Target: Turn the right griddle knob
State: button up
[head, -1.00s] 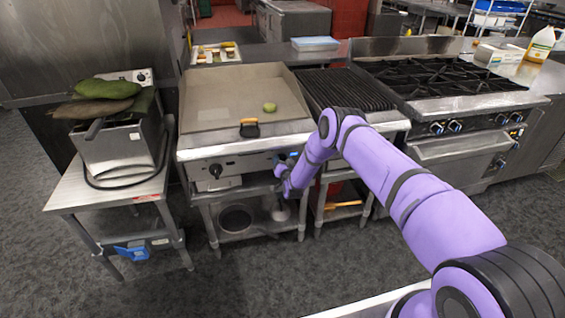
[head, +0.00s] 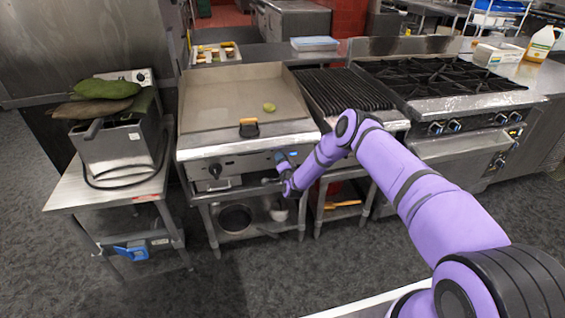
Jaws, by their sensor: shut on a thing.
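The griddle (head: 231,98) stands left of centre in the head view, with a steel front panel (head: 243,167) facing me. Its left black knob (head: 215,170) shows clearly on the panel. My gripper (head: 281,158) is at the right end of the panel, where the right knob sits. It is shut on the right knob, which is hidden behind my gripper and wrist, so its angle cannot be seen.
A grill (head: 341,90) and a burner range (head: 437,77) stand to the right. A fryer (head: 120,146) stands left. Open floor lies in front.

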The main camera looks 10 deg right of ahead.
jog(key=shift+s+f, duration=0.1)
dwell(0.3)
jog(key=o, duration=0.6)
jog(key=shift+o, duration=0.2)
jog(key=s, duration=1)
jog(key=shift+s, duration=0.4)
